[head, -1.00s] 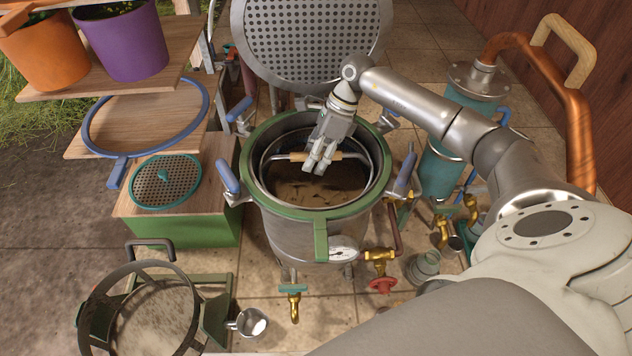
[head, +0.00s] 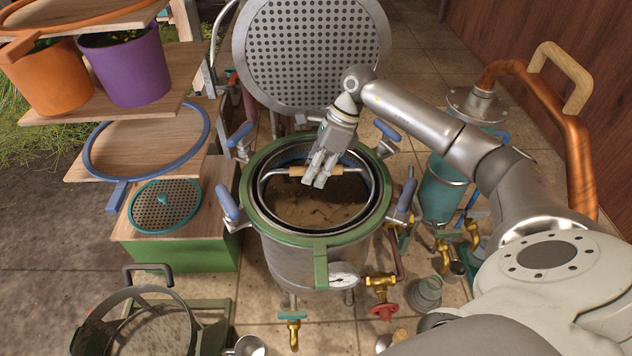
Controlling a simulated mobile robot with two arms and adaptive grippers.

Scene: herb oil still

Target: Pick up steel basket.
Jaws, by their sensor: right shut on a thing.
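The steel basket (head: 270,206) sits inside the green-rimmed still pot (head: 322,246), with its rim showing just inside the pot's rim. Brown material lies in the bottom of the basket. Its bail handle stands up across the opening and has a wooden grip (head: 297,170). My right gripper (head: 320,180) reaches down from the upper right and is shut on the handle at the right part of the wooden grip. The fingers hide that part of the grip. My left gripper is not in view.
A perforated lid (head: 315,55) stands open behind the pot. Blue-handled clamps (head: 228,201) ring the pot. A teal condenser (head: 445,185) and copper pipe (head: 578,150) are at the right.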

